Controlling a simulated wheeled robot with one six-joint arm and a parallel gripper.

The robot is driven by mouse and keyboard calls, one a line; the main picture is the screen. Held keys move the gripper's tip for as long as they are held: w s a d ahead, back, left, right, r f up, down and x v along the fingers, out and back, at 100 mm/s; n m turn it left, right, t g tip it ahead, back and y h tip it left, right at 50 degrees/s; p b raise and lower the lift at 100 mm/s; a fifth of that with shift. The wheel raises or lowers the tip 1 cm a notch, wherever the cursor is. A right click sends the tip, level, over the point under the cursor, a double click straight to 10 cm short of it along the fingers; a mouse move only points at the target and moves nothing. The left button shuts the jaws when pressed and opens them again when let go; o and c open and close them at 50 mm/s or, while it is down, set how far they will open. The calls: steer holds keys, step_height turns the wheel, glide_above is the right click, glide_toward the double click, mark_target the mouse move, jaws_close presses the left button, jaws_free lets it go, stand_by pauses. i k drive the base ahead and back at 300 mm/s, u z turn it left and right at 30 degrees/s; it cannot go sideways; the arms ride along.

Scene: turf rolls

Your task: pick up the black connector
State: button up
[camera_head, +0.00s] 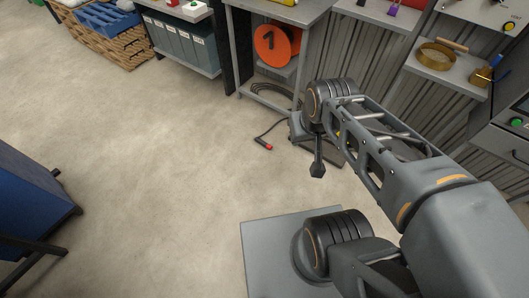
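A small black connector (261,143) with a red tip lies on the concrete floor near the middle of the head view. A dark cable runs from it up and to the right. My arm reaches in from the lower right, and its end bends down at a round joint. What appears to be my gripper (318,171) is a narrow dark shape hanging below that joint, to the right of the connector and apart from it. Its fingers are too small and dark to tell whether they are open or shut. I see nothing held in it.
A grey bench (277,8) with an orange reel (277,46) below it stands behind the connector. A shelf of grey binders (184,48) and a woven crate (122,52) are at the upper left. A blue cabinet (30,200) stands at left. The floor between is clear.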

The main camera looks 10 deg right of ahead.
mark_target(269, 147)
steer(key=u, duration=0.7)
steer(key=i, duration=0.85)
steer(key=u, duration=0.75)
steer(key=i, duration=1.5)
steer(key=z, duration=0.75)
steer(key=i, duration=0.9)
steer(key=z, duration=1.2)
steer(key=i, duration=0.4)
steer(key=z, duration=0.4)
